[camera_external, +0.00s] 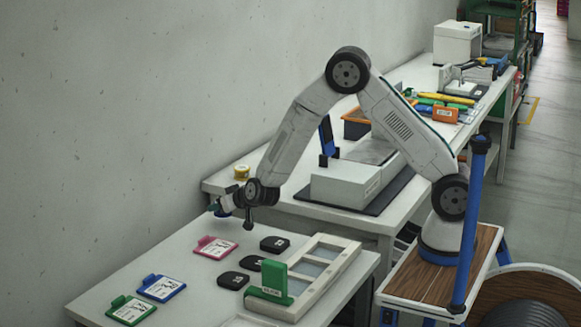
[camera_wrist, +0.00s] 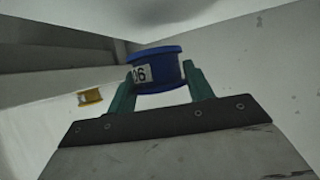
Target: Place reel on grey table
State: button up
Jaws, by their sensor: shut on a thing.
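My gripper (camera_wrist: 160,80) is shut on a blue reel (camera_wrist: 155,66) with a white number label, shown in the wrist view. The reel sits between the green fingertips. In the external view my gripper (camera_external: 218,208) is above the far left part of the near light grey table (camera_external: 180,245), close to the wall. There the reel is small and mostly hidden. A second light grey table (camera_external: 282,202) stands behind, with a yellow reel (camera_external: 241,172) on its left corner. The yellow reel also shows in the wrist view (camera_wrist: 90,97), left of the held reel.
The near table holds pink (camera_external: 215,247), blue (camera_external: 161,288) and green (camera_external: 131,311) tags, several black pieces (camera_external: 274,244), and a pale tray (camera_external: 335,265) with a green block (camera_external: 273,279). A white box device (camera_external: 345,185) stands on the rear table. The wall is close behind.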

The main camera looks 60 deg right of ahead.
aim_at(227, 214)
notch_tip(227, 214, down, 3)
jog(key=shift+f, duration=0.2)
jog(key=shift+f, duration=0.2)
